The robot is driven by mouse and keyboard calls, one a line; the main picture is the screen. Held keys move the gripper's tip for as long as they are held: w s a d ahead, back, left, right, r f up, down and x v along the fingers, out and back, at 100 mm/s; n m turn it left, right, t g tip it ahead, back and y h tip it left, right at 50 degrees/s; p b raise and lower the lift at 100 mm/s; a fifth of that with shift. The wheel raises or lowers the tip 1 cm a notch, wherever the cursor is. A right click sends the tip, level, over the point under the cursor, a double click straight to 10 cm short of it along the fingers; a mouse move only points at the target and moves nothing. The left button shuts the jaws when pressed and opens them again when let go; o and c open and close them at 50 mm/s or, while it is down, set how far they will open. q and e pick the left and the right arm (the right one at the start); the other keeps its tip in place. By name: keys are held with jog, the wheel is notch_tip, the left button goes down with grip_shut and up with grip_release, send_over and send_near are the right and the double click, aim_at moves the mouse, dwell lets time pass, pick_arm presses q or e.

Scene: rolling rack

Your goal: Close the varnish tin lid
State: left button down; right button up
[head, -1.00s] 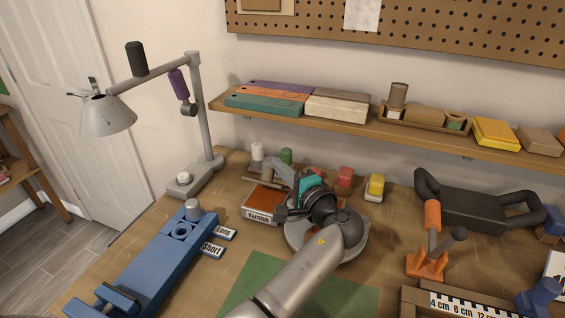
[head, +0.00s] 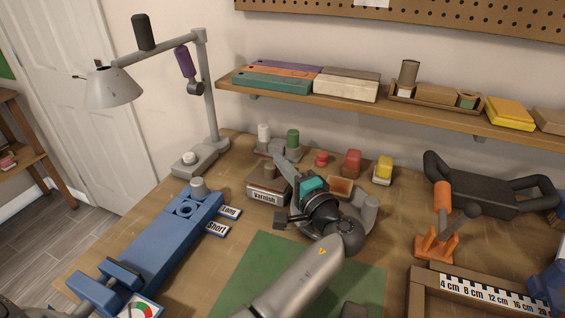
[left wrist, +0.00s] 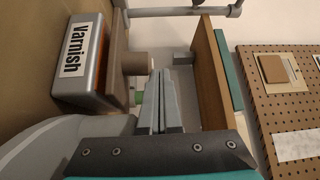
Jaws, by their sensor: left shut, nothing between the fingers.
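The varnish tin (head: 264,197) stands on the bench, a grey box with a white "Varnish" label. Its brown lid (head: 257,181) with a round knob (head: 269,170) lies low over the top. In the left wrist view the lid (left wrist: 118,45) stands at a slight angle to the tin (left wrist: 76,88), and an orange strip of the inside shows between them. My left gripper (head: 281,160) is shut and empty, its fingertips beside the knob at the lid's right. The left wrist view shows the fingertips (left wrist: 158,76) close to the knob (left wrist: 137,63); contact is unclear.
A blue vise-like fixture (head: 150,247) lies left, near the lamp base (head: 200,157). Small coloured stamps and bottles (head: 293,142) stand behind the tin. A shelf (head: 400,103) overhangs the back. A green mat (head: 262,265) lies in front, partly under my arm.

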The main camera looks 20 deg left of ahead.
dwell(0.4)
pick_arm(q)
notch_tip(320, 180, up, 20)
jog(key=p, duration=0.5)
notch_tip(320, 180, down, 8)
jog(key=s+a+n+t+h+p, duration=0.1)
jog(key=a+t+h+p, duration=0.25)
jog(key=h+p, duration=0.55)
jog(key=s+d+f+n+h+p, duration=0.1)
jog(key=s+f+n+h+p, duration=0.15)
jog(key=s+p, duration=0.25)
jog(key=s+f+n+h+p, duration=0.1)
jog(key=s+n+h+p, duration=0.25)
jog(key=s+p, duration=0.2)
send_over(266, 181)
jog(key=f, duration=0.3)
jog(key=shift+w+f+y, duration=0.1)
jog(key=shift+w+y, duration=0.2)
jog(key=shift+w, duration=0.05)
jog(key=f, duration=0.1)
jog(key=f+b, duration=0.1)
jog(key=shift+s+f, duration=0.25)
jog(key=shift+f, duration=0.15)
jog(key=shift+s+f+b, duration=0.1)
jog(key=shift+f+b, duration=0.4)
jog(key=shift+f, duration=0.1)
